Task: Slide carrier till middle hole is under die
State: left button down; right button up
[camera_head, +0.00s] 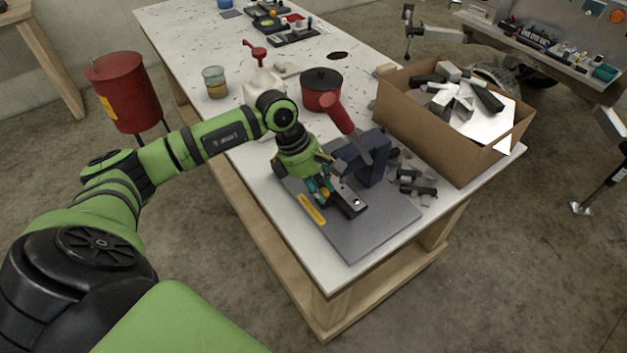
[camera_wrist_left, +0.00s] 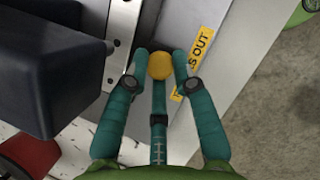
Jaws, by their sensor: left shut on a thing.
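A dark blue press (camera_head: 372,158) with a red-gripped lever (camera_head: 340,115) stands on a grey base plate (camera_head: 370,235) near the table's front corner. A dark carrier (camera_head: 346,207) sticks out from the press toward the front, with a bright round spot near its end. My left gripper (camera_head: 326,192) is low beside the press, its teal fingers shut on a yellow knob (camera_wrist_left: 160,66). In the left wrist view the dark blue press body (camera_wrist_left: 50,70) lies to the left of the fingers. The die and the carrier's middle hole cannot be made out. My right gripper is out of view.
A yellow label (camera_head: 312,209) lies along the base plate's left side. A cardboard box (camera_head: 430,135) of metal offcuts stands to the right, with loose dark pieces (camera_head: 417,189) before it. A red pot (camera_head: 321,88) and an amber jar (camera_head: 214,82) stand behind. The plate's front is clear.

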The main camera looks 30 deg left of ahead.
pick_arm(q)
jog(key=shift+w, duration=0.1)
jog(key=c, duration=1.1)
grip_release()
jog(key=shift+r, duration=0.1)
jog(key=shift+o, duration=0.4)
